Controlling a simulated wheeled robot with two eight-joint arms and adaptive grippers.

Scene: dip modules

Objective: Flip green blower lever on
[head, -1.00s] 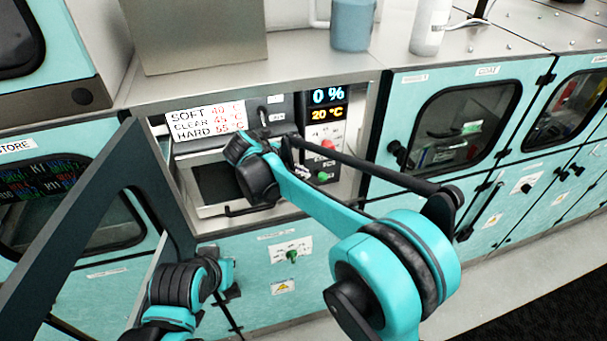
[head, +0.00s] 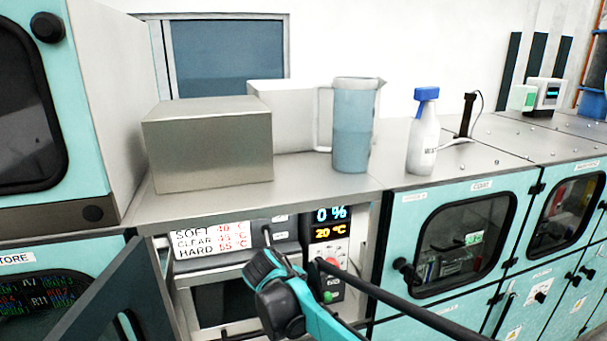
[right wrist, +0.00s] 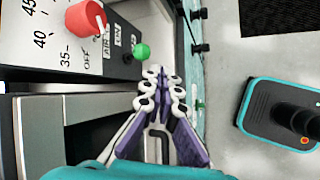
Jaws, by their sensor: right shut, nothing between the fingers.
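The green lever (head: 328,297) is on the control panel, below a red knob (head: 333,263), in the head view. In the right wrist view its round green tip (right wrist: 141,51) stands beside the printed words AIR, OFF and ON; I cannot tell which setting it is at. My right gripper (right wrist: 165,78) is shut and empty, its white and purple fingers together. Its tips are close to the green tip, just below and right of it in that view. A gap shows; depth is hard to judge. In the head view my arm hides these fingers. My left gripper is out of view.
An open dark-framed door (head: 105,295) stands at the left. A metal box (head: 207,145), a blue jug (head: 354,125) and a white spray bottle (head: 423,135) stand on the counter above. A closed cabinet door (head: 470,240) is at the right.

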